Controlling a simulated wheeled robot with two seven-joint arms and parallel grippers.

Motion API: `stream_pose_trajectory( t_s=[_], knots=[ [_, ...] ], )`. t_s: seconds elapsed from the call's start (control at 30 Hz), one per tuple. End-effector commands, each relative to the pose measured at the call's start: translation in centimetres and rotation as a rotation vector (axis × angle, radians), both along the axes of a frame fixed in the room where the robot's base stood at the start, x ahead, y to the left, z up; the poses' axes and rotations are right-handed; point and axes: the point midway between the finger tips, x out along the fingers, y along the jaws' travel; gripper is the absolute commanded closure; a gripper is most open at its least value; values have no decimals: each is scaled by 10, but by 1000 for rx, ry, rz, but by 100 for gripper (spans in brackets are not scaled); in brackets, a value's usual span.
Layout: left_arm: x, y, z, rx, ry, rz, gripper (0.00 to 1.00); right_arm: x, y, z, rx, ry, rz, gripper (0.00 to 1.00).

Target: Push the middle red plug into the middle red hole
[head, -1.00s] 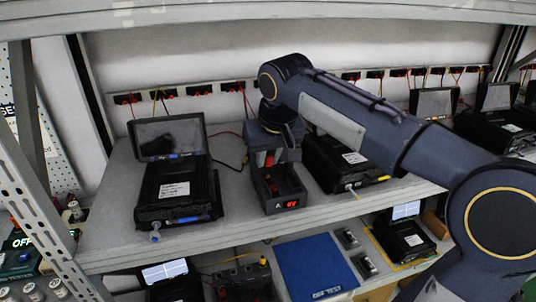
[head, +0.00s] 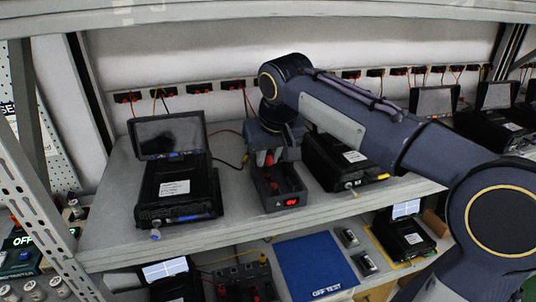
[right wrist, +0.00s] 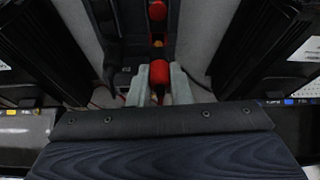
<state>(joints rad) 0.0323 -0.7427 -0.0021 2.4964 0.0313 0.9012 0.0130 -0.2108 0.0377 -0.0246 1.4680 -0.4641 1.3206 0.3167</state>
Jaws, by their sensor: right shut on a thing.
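A dark box (head: 284,206) with a red lit display stands on the middle shelf. My right gripper (head: 265,158) is above its rear part, pointing down. In the right wrist view, the pale fingers of my right gripper (right wrist: 160,84) are shut on a red plug (right wrist: 159,72). Another red plug (right wrist: 157,11) shows farther up in that view, with a small orange spot (right wrist: 158,44) between the two. The tip of the held plug and the hole under it are hidden, so I cannot tell how deep it sits. My left gripper is not in view.
An open black case (head: 178,195) stands left of the box, and a black unit (head: 343,163) stands close on its right. A row of red and black sockets (head: 198,88) runs along the back wall. The upper shelf (head: 270,10) hangs above my arm.

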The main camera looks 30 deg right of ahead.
Motion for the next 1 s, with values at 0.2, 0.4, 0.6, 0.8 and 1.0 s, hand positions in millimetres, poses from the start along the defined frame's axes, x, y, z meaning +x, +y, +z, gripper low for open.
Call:
stream_pose_trajectory(
  t_s=[0.2,0.4,0.6,0.8,1.0],
  knots=[
    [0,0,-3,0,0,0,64,0,0,-5,0,0,0,97],
    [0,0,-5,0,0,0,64,0,0,-8,0,0,0,97],
    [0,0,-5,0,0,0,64,0,0,-9,0,0,0,97],
    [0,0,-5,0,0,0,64,0,0,-9,0,0,0,97],
    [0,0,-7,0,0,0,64,0,0,-12,0,0,0,97]
  ],
)
